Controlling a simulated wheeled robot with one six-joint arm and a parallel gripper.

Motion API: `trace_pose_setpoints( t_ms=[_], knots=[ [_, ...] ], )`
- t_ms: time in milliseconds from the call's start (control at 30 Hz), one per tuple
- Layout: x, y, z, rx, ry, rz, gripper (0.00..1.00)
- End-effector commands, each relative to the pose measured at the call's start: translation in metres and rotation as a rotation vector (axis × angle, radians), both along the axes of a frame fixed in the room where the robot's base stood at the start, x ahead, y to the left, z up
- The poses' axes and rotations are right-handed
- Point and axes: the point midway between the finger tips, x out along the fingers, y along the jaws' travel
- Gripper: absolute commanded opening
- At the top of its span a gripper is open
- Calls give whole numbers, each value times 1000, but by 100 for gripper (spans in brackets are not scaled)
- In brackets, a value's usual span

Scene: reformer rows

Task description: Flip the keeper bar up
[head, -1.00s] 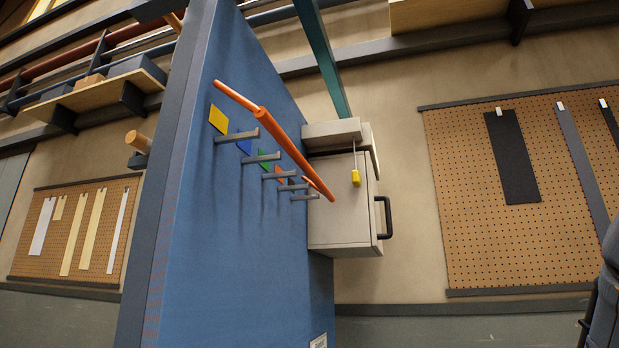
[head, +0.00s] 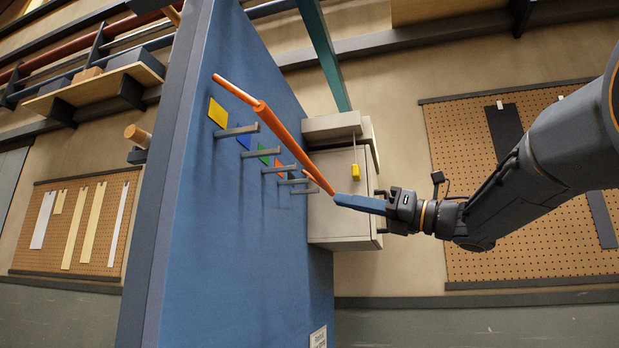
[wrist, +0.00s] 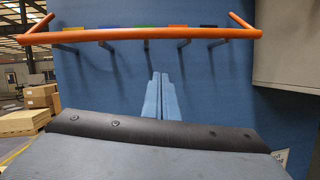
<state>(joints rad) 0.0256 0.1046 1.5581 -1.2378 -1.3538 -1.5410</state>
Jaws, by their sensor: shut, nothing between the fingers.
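The orange keeper bar (head: 292,138) runs across the front of a row of grey pegs (head: 238,131) on a blue upright panel (head: 240,220). In the wrist view the bar (wrist: 150,34) spans the upper part of the picture, with an arm at each end reaching back toward the panel. My gripper (head: 338,199) is shut and empty, its blue fingers pointing left near the bar's far end in the head view. In the wrist view my fingertips (wrist: 160,76) show below the middle of the bar. I cannot tell whether they touch it.
Colored tags (head: 218,112) sit by the pegs. Pegboards hang on the wall beyond.

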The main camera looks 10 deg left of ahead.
Motion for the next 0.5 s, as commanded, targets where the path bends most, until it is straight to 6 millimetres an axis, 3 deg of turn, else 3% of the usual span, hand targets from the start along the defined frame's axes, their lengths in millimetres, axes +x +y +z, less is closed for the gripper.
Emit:
trace_pose_setpoints(
  t_ms=[167, 500],
  knots=[
    [-29, 9, 10, -82, -162, 83, 0],
    [-32, 10, 10, -91, -178, 91, 0]
  ],
)
